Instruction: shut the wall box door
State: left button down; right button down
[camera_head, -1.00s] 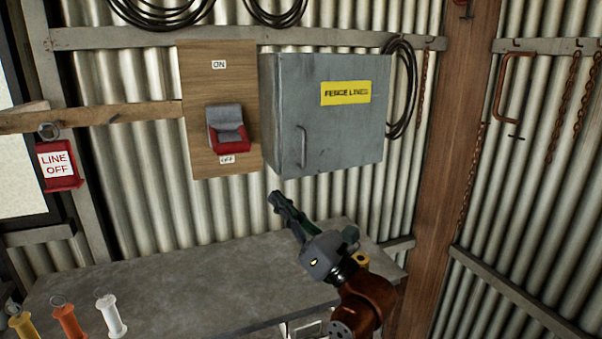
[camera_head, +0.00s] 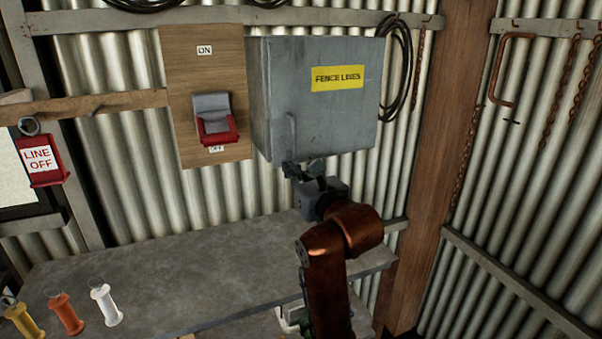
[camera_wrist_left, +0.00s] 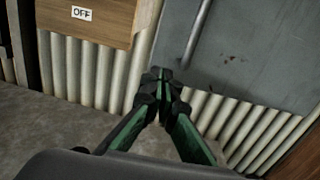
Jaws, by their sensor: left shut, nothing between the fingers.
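The grey metal wall box (camera_head: 330,125) hangs on the corrugated wall. Its door carries a yellow FENCE LINES label (camera_head: 337,78) and an upright handle (camera_head: 291,134) near its left edge. The door sits at the front of the box, and I see no clear gap along its edges. My left gripper (camera_head: 302,169) is shut and empty just below the door's lower left part. In the left wrist view, its closed fingertips (camera_wrist_left: 160,80) are close to the door's bottom edge beside the handle (camera_wrist_left: 196,32). I cannot tell whether they touch. My right gripper is not in view.
A wooden board with a red-and-grey switch (camera_head: 214,122) is mounted left of the box. A grey bench (camera_head: 180,275) runs below, with several coloured handles at its left end. A wooden post (camera_head: 440,150) stands to the right.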

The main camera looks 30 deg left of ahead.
aim_at(279, 159)
pick_arm(q)
jog(key=p+x, duration=0.1)
jog(key=x, duration=0.2)
jog(key=shift+w+a, duration=0.2)
jog(key=shift+a, duration=0.15)
